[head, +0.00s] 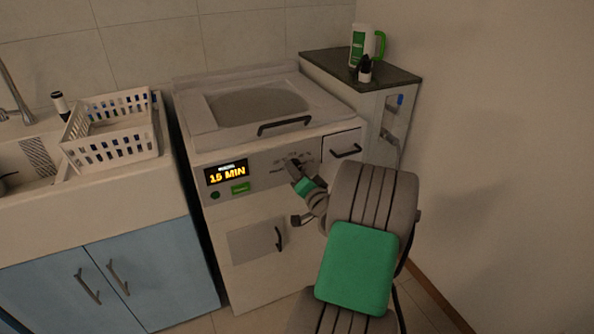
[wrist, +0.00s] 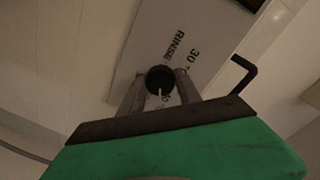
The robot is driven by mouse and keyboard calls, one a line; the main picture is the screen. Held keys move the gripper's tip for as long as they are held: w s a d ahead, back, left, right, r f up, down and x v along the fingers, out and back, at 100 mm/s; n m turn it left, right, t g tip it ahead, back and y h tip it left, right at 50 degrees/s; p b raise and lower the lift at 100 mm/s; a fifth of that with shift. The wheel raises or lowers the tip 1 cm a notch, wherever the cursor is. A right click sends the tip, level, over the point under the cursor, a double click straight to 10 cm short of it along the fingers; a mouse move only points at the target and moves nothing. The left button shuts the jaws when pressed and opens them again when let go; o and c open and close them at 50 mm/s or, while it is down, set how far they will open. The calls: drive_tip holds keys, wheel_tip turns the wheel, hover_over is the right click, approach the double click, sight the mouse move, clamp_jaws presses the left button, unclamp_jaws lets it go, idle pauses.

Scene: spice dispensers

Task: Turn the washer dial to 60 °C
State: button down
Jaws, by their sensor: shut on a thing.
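The washer (head: 260,222) is a white top-lid machine with a control panel on its front. Its dark round dial (wrist: 159,79) shows in the wrist view, with a white pointer line aimed toward the bottom of the picture. "RINSE" and "30" are printed above and right of the dial in that view. Another label below the pointer is partly hidden and I cannot read it surely. My gripper (wrist: 160,84) is shut on the dial, one finger at each side. In the head view my gripper (head: 295,168) is at the panel's right part and covers the dial.
The panel display (head: 227,173) reads "15 MIN", with a green button (head: 240,188) below it. A lid handle (head: 284,125) and a drawer handle (head: 346,151) stick out near my gripper. A dark-topped cabinet (head: 340,66) bears a jug (head: 358,48). A sink counter with a white basket (head: 110,153) stands left.

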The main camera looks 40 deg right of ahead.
drive_tip(key=shift+r+m+y+p, duration=0.15)
drive_tip(key=shift+m+p, duration=0.55)
drive_tip(key=shift+m, duration=1)
drive_tip(key=shift+m+y+p, duration=0.15)
drive_tip(key=shift+m+p, duration=0.55)
drive_tip(key=shift+m, duration=1)
drive_tip(key=c, duration=0.8)
unclamp_jaws()
drive_tip(key=shift+c, duration=0.2)
drive_tip(key=v, duration=0.7)
drive_tip(key=shift+s, duration=0.4)
drive_tip(key=shift+a, duration=0.2)
